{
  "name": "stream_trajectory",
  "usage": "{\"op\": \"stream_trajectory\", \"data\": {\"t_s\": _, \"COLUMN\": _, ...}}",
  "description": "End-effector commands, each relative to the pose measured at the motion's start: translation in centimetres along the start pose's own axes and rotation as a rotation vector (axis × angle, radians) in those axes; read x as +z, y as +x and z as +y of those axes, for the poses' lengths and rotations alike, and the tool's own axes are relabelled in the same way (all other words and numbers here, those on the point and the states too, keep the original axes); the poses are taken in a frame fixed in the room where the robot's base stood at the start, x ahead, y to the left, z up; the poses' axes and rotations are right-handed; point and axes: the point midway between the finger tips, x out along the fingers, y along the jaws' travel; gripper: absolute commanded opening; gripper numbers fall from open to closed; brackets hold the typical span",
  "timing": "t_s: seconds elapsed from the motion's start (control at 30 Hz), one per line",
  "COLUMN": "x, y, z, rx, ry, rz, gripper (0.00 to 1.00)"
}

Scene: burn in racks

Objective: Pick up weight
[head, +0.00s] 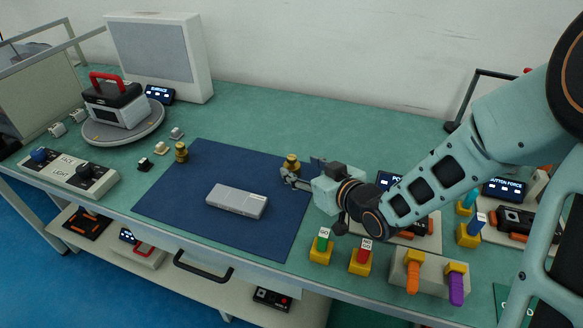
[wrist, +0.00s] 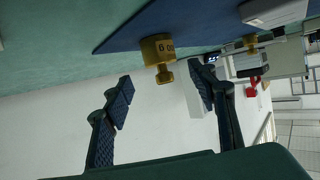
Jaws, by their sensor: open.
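A brass weight (head: 291,162) with a knob on top stands at the back right edge of the blue mat (head: 180,205). In the wrist view the same weight (wrist: 157,49) appears upside down with markings on its side, ahead of the fingertips. My gripper (head: 300,172) is just right of and in front of this weight. In the wrist view my gripper (wrist: 161,88) is open, with its knob lying between the finger lines and nothing clasped. A second brass weight (head: 181,152) stands by the mat's left edge; it also shows in the wrist view (wrist: 250,42).
A grey box (head: 237,200) lies on the mat. A scale-like device with a red handle (head: 115,100) stands on a round plate at the left. Green and red GO/NO GO blocks (head: 322,245) stand at the front right. The mat's front is clear.

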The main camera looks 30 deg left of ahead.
Motion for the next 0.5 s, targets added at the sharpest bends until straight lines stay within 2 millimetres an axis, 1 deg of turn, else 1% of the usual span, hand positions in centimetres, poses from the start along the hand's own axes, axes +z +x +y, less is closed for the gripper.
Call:
{"op": "stream_trajectory", "data": {"t_s": 0.23, "x": 0.5, "y": 3.5, "z": -0.5, "rx": -0.003, "ry": 0.0, "rz": -0.001, "gripper": 0.53}}
{"op": "stream_trajectory", "data": {"t_s": 0.3, "x": 0.4, "y": 4.5, "z": -0.4, "rx": -0.001, "ry": 0.0, "rz": 0.0, "gripper": 0.53}}
{"op": "stream_trajectory", "data": {"t_s": 0.4, "x": 0.4, "y": 5.3, "z": -0.4, "rx": 0.0, "ry": -0.001, "rz": 0.0, "gripper": 0.53}}
{"op": "stream_trajectory", "data": {"t_s": 0.5, "x": 0.3, "y": 5.6, "z": -0.3, "rx": 0.001, "ry": -0.001, "rz": -0.001, "gripper": 0.53}}
